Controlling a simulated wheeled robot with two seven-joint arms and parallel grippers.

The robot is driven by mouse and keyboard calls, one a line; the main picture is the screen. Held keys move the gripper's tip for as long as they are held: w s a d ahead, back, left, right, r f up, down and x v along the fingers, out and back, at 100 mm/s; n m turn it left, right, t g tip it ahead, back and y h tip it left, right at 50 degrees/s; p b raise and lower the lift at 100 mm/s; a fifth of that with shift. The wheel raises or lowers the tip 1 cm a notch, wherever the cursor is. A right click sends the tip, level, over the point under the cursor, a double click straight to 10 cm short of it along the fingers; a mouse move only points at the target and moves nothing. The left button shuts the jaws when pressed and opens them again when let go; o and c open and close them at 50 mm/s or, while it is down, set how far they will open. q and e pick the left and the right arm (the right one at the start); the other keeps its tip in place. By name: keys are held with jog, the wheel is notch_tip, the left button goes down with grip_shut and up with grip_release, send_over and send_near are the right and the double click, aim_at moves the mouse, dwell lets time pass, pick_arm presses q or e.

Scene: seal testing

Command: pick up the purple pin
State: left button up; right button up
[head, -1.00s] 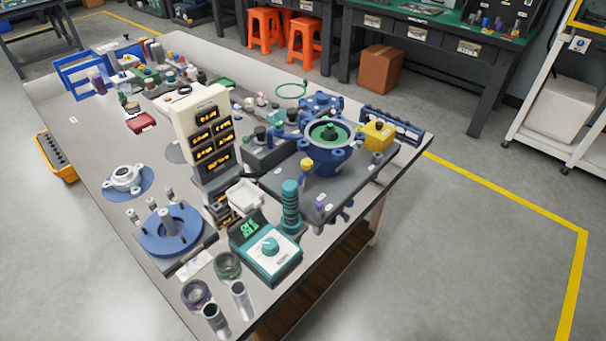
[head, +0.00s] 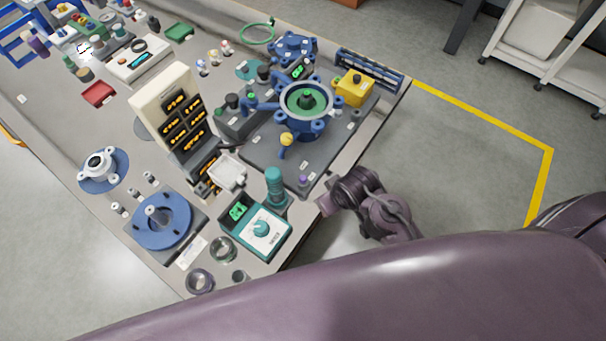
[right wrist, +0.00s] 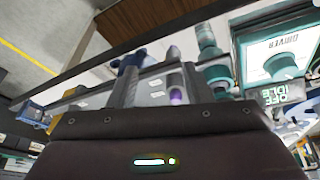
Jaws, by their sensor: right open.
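The purple pin (head: 303,180) is a small purple piece at the near corner of the dark fixture plate (head: 262,155), just right of the teal upright tool (head: 275,185). In the right wrist view a small purple spot (right wrist: 177,96) shows just beyond the gripper body, beside the teal tool; it looks like the pin, partly hidden. My right gripper (head: 323,205) is at the table's right edge, a little right of and nearer than the pin. It is open, and I see nothing held in it. My left gripper is not in view.
A white tray (head: 228,172) sits to the left.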

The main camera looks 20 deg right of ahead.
jog(key=w+a+r+n+t+p, duration=0.1)
jog(key=w+a+r+n+p, duration=0.15)
jog(key=r, duration=0.55)
jog(key=n+g+y, duration=0.2)
jog(key=n+y, duration=0.1)
jog(key=n, duration=0.1)
send_near(303, 178)
jog(key=shift+f, duration=0.7)
jog(key=x, duration=0.7)
jog(key=shift+w+a+f, duration=0.1)
jog(key=shift+w+a, duration=0.05)
jog(key=shift+w, duration=0.1)
grip_shut()
